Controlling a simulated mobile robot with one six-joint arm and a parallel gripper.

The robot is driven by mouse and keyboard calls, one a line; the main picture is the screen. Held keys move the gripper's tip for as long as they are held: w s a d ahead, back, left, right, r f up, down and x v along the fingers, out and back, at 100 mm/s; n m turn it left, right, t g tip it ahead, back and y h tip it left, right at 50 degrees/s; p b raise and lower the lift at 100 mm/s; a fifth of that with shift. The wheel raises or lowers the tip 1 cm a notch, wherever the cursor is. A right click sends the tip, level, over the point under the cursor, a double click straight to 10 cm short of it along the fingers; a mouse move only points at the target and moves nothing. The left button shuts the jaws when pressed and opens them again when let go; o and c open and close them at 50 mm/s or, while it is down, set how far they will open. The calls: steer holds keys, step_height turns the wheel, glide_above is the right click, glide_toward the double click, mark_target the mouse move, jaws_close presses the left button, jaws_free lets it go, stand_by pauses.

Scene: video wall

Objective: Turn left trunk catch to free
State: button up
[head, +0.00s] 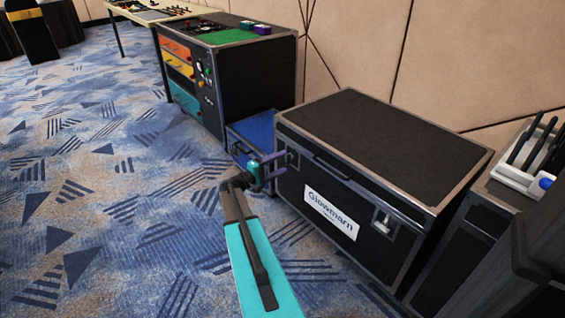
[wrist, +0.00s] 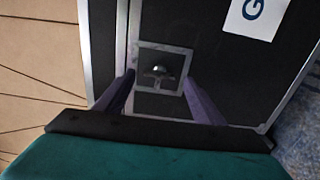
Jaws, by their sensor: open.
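The trunk (head: 384,145) is a black case with metal edges and a white label (head: 331,212) on its front. Its left catch (head: 291,158) is partly hidden by my gripper in the head view. In the wrist view the left catch (wrist: 160,68) is a metal knob in a square recessed plate. My gripper (head: 284,163) has purple fingers, open and empty, pointing at the trunk's front. In the wrist view the fingers (wrist: 158,79) stand on either side of the catch plate. I cannot tell whether they touch it. The right catch (head: 382,222) is in plain view.
A low blue-topped box (head: 254,132) stands close left of the trunk. A black cabinet (head: 252,75) with coloured drawers is behind it. A dark case with a white tray (head: 530,157) is at the right. The carpet in front is clear.

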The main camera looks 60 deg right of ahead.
steer(key=p+v, duration=0.2)
steer(key=v, duration=0.9)
steer(key=shift+a, duration=0.4)
steer(key=w+a+r+n+t+y+p, duration=0.1)
steer(key=w+a+n+t+p, duration=0.15)
steer(key=a+p, duration=1.2)
steer(key=s+a+f+y+p, duration=0.2)
steer(key=s+a+y, duration=0.3)
steer(key=a, duration=0.8)
steer(key=s+a+f+g+y+p, duration=0.1)
steer(key=s+a+y+p, duration=0.4)
steer(key=s+a, duration=0.7)
steer(key=s+a+f+n+g+y+p, duration=0.1)
steer(key=s+a+f+y+p, duration=0.2)
steer(key=a, duration=1.3)
steer(key=s+y+p, duration=0.1)
steer(key=s+y, duration=0.2)
steer(key=s, duration=0.3)
